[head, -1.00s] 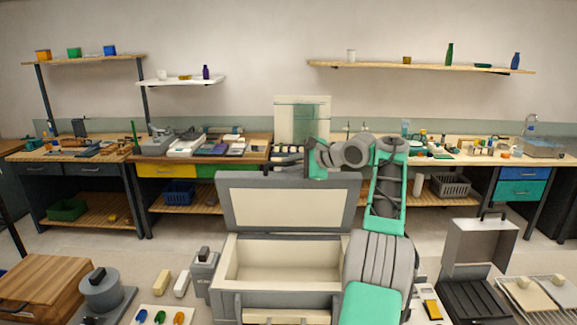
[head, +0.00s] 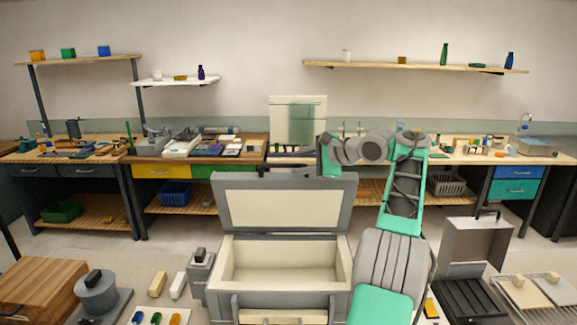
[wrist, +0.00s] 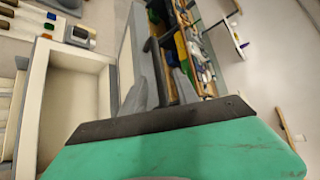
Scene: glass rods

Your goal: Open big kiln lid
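The big kiln (head: 283,290) is a grey box with a cream lining, in front of me in the head view. Its lid (head: 284,206) stands raised at the back edge, cream inner face towards me, and the chamber is open and empty. My gripper (wrist: 165,72) is at the lid's upper edge, partly hidden behind it in the head view. In the wrist view its grey fingers are beside the raised lid (wrist: 133,60). I cannot tell whether they touch the lid or grip its handle. The kiln's cream interior (wrist: 75,105) shows at left in the wrist view.
A grey block-like device (head: 201,277) stands close left of the kiln. A smaller open-lidded box (head: 470,300) and a rack with pale pads (head: 535,288) are at right. A wooden box (head: 40,287) is at far left. Workbenches line the back wall.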

